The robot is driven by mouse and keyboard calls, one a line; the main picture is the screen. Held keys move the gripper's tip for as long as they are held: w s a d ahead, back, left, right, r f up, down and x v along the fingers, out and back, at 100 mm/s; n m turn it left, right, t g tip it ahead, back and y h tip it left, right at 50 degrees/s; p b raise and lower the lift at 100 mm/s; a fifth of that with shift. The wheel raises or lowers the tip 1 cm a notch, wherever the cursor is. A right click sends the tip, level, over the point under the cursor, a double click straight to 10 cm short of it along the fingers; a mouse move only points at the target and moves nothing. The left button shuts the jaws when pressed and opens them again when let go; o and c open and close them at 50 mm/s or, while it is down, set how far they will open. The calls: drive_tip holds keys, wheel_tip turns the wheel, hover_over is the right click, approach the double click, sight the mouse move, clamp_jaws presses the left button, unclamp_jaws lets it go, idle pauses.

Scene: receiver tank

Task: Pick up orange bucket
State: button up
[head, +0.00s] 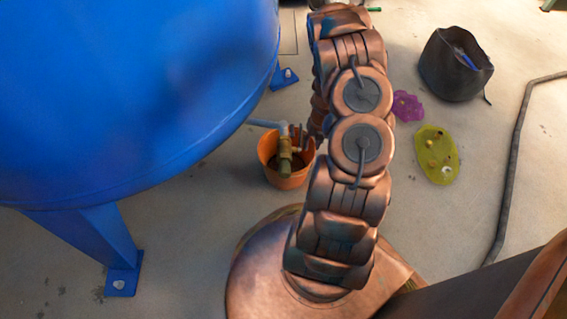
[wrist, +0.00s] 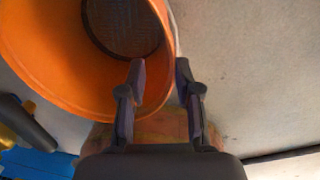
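The orange bucket (head: 288,182) stands on the floor beside the blue tank in the head view, under a pipe with a brass valve. In the wrist view the bucket (wrist: 58,62) fills the upper left, with its dark bottom showing. My gripper (wrist: 160,70) is open, with a gap between its fingers. Its left finger overlaps the bucket's opening and its right finger is outside, so the rim runs between them. I cannot tell whether either finger touches the wall. In the head view my arm hides the gripper.
The blue tank (head: 120,90) and its leg (head: 95,240) stand left of the bucket. The brass valve (head: 285,155) hangs over the bucket. A black bag (head: 455,70), a purple item (head: 407,106), a yellow-green item (head: 437,155) and a hose (head: 515,160) lie to the right.

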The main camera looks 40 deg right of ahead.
sight(310, 157)
drive_tip(key=shift+s+d+f+b, duration=0.1)
drive_tip(key=shift+f+b, duration=0.65)
drive_tip(key=shift+f, duration=0.95)
drive_tip(key=f+b, duration=0.2)
drive_tip(key=f, duration=0.2)
drive_tip(key=shift+a+f, duration=0.15)
drive_tip(key=shift+a, duration=0.05)
clamp_jaws()
